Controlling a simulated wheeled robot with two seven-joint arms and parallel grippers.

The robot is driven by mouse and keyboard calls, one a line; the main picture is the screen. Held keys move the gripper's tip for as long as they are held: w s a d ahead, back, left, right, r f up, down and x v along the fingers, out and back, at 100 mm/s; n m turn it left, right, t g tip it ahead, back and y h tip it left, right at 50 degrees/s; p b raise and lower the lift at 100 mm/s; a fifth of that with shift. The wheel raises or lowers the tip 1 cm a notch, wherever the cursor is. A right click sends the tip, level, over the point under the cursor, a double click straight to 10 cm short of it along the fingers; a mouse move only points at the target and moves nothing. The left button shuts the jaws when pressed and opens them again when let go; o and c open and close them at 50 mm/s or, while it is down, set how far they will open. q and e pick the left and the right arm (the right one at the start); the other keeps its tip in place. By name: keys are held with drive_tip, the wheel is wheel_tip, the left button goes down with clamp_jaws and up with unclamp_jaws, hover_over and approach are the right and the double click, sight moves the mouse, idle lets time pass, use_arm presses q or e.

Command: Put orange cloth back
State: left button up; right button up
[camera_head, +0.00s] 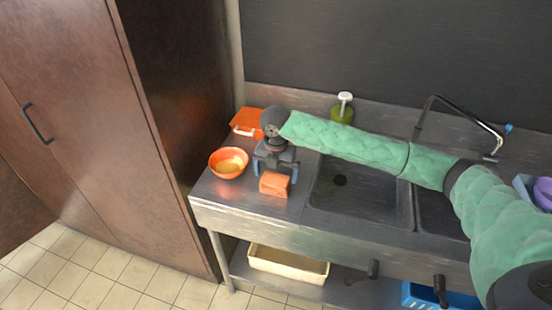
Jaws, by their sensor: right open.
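The orange cloth (274,184), a small folded block, lies on the steel counter left of the sink, close to the front edge. My right gripper (276,171) is open and points down just behind the cloth. Its blue-tipped fingers are spread apart. Part of the cloth's far side may be hidden by the gripper, and I cannot tell whether they touch. My left gripper is not in view.
An orange bowl (228,163) stands left of my gripper. A flat orange item with a white edge (248,121) lies behind it. A green soap bottle (342,110) stands behind the sink (340,205). A tall brown cabinet (180,120) borders the counter's left end.

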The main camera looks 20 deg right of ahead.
sight(276, 179)
use_arm(q)
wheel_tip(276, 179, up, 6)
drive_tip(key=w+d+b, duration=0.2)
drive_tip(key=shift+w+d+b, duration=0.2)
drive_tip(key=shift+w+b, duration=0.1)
drive_tip(key=shift+b, duration=0.05)
use_arm(e)
wheel_tip(276, 179, up, 8)
drive_tip(key=shift+r, duration=0.25)
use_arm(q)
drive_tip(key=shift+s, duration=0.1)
use_arm(e)
drive_tip(key=shift+f, duration=0.1)
